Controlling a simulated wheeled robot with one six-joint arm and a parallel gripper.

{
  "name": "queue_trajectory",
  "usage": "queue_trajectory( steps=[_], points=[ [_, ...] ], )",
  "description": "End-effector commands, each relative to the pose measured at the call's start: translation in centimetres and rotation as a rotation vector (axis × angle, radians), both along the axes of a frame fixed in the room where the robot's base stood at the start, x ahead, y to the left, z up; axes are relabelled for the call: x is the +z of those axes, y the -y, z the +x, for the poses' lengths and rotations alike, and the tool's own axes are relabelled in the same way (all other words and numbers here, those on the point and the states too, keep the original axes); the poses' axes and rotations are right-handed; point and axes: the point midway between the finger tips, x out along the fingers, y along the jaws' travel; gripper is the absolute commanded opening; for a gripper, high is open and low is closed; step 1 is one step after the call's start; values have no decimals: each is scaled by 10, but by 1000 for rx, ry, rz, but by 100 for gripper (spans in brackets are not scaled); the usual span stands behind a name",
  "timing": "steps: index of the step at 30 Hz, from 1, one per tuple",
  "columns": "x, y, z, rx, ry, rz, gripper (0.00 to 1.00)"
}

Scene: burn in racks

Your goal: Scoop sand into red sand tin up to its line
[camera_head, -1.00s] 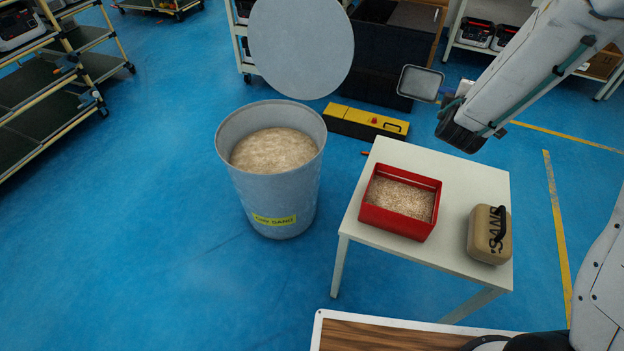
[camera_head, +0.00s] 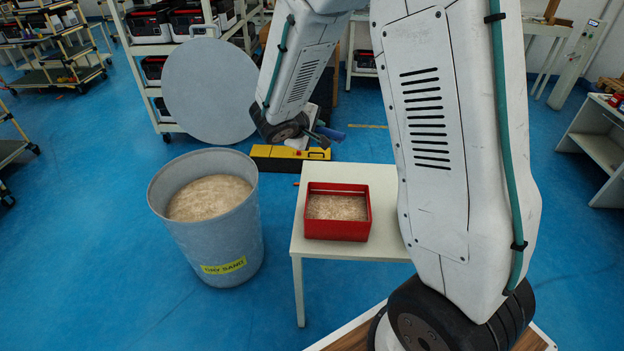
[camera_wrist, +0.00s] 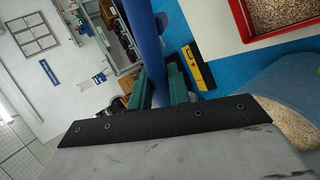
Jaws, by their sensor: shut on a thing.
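The red sand tin (camera_head: 362,218) stands on the small white table and holds a layer of sand (camera_head: 337,207) below its rim. The grey bin (camera_head: 225,240), labelled as dry sand, stands left of the table, with sand (camera_head: 208,197) inside. My gripper (camera_head: 318,136) is above and behind the tin, away from it. In the wrist view its green fingers (camera_wrist: 158,86) are shut on the blue handle (camera_wrist: 146,40) of the scoop. The scoop's pan is not clearly visible.
The white table (camera_head: 312,247) has some bare top around the tin; my arm covers its right side. A yellow case (camera_head: 268,158) lies on the floor behind. A round grey lid (camera_head: 208,90) stands upright behind the bin, before shelving. Blue floor at left is clear.

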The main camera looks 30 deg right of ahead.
Motion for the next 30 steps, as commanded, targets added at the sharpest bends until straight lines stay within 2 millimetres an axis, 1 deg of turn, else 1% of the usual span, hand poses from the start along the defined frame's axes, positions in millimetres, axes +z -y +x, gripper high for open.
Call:
queue_trajectory(
  steps=[1, 3, 5, 6, 8, 9, 11, 12, 14, 15, 18, 21, 22, 25, 30],
  points=[
    [-2, 8, -9, -91, -14, 39, 0],
    [-8, 16, -27, -234, -38, 103, 0],
    [-14, 19, -42, -365, -49, 168, 0],
    [-18, 20, -53, -457, -56, 215, 0],
    [-24, 19, -70, -602, -54, 293, 0],
    [-29, 16, -81, -704, -46, 349, 0],
    [-35, 8, -96, -855, -24, 436, 0],
    [-39, 0, -105, -952, -2, 494, 0],
    [-44, -14, -115, -1089, 41, 576, 0],
    [-46, -25, -120, -1173, 73, 626, 0],
    [-48, -50, -126, -1344, 159, 729, 0],
    [-48, -70, -125, -1462, 232, 797, 0],
    [-47, -74, -125, -1484, 246, 809, 0],
    [-47, -80, -124, -1521, 272, 827, 0],
    [-47, -81, -123, -1525, 275, 829, 0]
  ],
)
